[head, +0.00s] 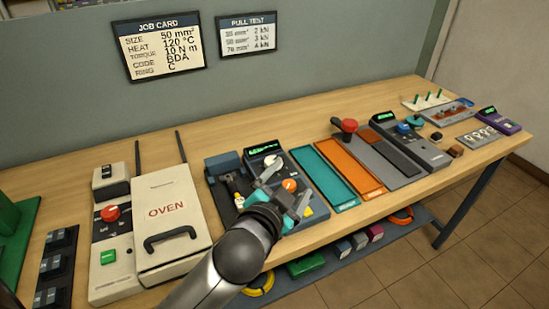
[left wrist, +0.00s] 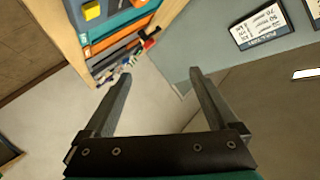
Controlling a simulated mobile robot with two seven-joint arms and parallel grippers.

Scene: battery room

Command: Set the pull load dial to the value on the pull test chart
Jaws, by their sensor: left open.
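The pull test chart (head: 248,35) hangs on the wall and reads 35 mm² 2 kN, 50 mm² 3 kN, 70 mm² 4 kN; it also shows in the left wrist view (left wrist: 258,24). The job card (head: 160,46) beside it gives size 50 mm². Two dark units have green displays: one with a white knob (head: 273,161) and an orange knob (head: 289,184), one farther right with a blue knob (head: 403,128). I cannot read which holds the pull load dial. My left gripper (head: 288,189) is open and empty, in front of the nearer unit in the picture, partly covering it.
An oven (head: 167,213) with a red-knobbed panel stands at the left. Teal (head: 322,176) and orange (head: 352,168) trays and a red-topped lever (head: 348,126) lie between the units. Small parts fill the right end. A lower shelf holds coloured blocks.

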